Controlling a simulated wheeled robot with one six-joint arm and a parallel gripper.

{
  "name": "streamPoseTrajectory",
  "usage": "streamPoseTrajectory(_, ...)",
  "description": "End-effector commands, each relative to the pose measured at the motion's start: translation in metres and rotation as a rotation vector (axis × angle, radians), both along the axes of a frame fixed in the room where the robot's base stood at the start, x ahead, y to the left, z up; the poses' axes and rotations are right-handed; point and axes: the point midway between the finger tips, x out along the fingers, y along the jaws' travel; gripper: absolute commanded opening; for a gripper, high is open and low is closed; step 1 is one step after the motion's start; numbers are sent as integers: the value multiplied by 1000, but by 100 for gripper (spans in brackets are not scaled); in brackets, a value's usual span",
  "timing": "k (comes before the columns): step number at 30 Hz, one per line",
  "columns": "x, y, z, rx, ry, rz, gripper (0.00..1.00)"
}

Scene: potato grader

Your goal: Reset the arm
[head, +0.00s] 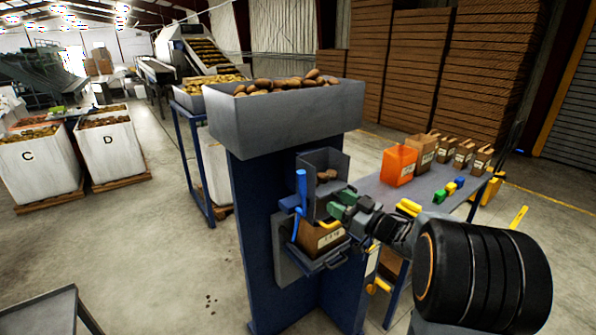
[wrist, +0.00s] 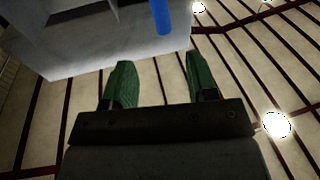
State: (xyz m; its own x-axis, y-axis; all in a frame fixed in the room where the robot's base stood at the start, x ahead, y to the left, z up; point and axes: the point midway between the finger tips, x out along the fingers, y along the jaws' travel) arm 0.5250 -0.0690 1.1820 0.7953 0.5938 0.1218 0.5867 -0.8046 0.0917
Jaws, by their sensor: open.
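My gripper (head: 338,208) shows in the head view in front of the grader, close to the blue lever (head: 301,188) and the grey chute (head: 330,161). In the wrist view its two green fingers (wrist: 155,85) are apart with nothing between them. The wrist camera faces up toward the ceiling. The blue lever (wrist: 160,16) also shows at the top of the wrist view, beyond the fingers and apart from them. A brown paper bag (head: 318,236) stands in the holder below the chute, just under my gripper. A few potatoes (head: 327,175) lie in the chute.
A grey hopper (head: 300,118) full of potatoes tops the blue stand. To the right, a table (head: 400,193) holds an orange container (head: 399,165), several paper bags (head: 443,149) and coloured blocks (head: 450,188). White crates (head: 110,153) stand at left. The left floor is mostly open.

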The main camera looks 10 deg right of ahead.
Motion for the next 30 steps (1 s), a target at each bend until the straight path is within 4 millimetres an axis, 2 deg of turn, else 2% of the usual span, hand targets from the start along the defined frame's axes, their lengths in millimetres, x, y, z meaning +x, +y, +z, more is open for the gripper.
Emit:
streamPoseTrajectory(2,3,-3,-4,-31,6,-24,53)
streamPoseTrajectory(5,13,-17,-17,-93,47,-126,53)
streamPoseTrajectory(8,23,-46,-42,-168,150,-309,53)
streamPoseTrajectory(10,22,-71,-60,-226,251,-464,53)
streamPoseTrajectory(13,8,-97,-78,-299,416,-663,53)
streamPoseTrajectory(17,-28,-108,-95,-364,662,-842,53)
streamPoseTrajectory(20,-67,-98,-104,-386,872,-914,53)
streamPoseTrajectory(23,-110,-72,-109,-388,1082,-918,53)
streamPoseTrajectory(27,-170,-18,-107,-366,1324,-822,53)
streamPoseTrajectory(30,-204,22,-99,-341,1415,-721,53)
